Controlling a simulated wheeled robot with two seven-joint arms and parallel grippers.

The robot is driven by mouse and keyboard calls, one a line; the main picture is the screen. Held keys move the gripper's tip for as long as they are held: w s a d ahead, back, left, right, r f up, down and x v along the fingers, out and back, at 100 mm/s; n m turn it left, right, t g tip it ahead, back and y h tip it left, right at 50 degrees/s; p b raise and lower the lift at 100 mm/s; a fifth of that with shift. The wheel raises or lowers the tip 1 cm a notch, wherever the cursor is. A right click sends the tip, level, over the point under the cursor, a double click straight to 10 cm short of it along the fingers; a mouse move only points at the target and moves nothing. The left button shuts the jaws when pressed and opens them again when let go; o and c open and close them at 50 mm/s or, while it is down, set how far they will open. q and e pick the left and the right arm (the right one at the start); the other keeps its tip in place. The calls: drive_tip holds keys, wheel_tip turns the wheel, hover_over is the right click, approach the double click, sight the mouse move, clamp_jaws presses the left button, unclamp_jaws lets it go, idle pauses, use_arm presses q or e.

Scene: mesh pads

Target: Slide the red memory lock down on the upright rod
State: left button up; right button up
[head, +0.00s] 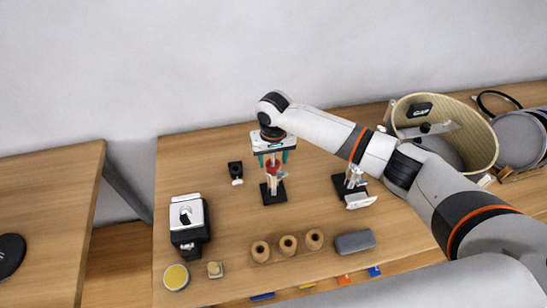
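The upright rod stands on a black square base (274,194) near the middle of the table. The red memory lock (272,167) is around the upper part of the rod, above the base. A small metal clamp piece sticks out to its right. My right gripper (273,159) is above the rod and points down, its two teal fingers apart on either side of the rod at about the lock's height. The fingers look open, with small gaps to the lock. The rod's top is hidden behind the gripper body. My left gripper is not in view.
A second black base with a metal clamp (354,190) stands right of the rod. A wooden block with three round holders (287,248) and a grey case (355,242) lie in front. A black-and-white device (188,224) is left. A drum shell (444,134) stands back right.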

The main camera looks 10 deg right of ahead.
drive_tip(key=shift+o, duration=0.4)
drive_tip(key=shift+s+f, duration=0.45)
drive_tip(key=shift+f, duration=0.3)
drive_tip(key=shift+w+r, duration=0.1)
drive_tip(key=shift+r, duration=0.15)
drive_tip(key=r+b, duration=0.1)
drive_tip(key=r, duration=0.4)
drive_tip(key=r+b, duration=0.2)
drive_tip(key=r, duration=0.4)
drive_tip(key=shift+w+r, duration=0.2)
drive_tip(key=shift+r, duration=0.8)
drive_tip(key=shift+f, duration=0.1)
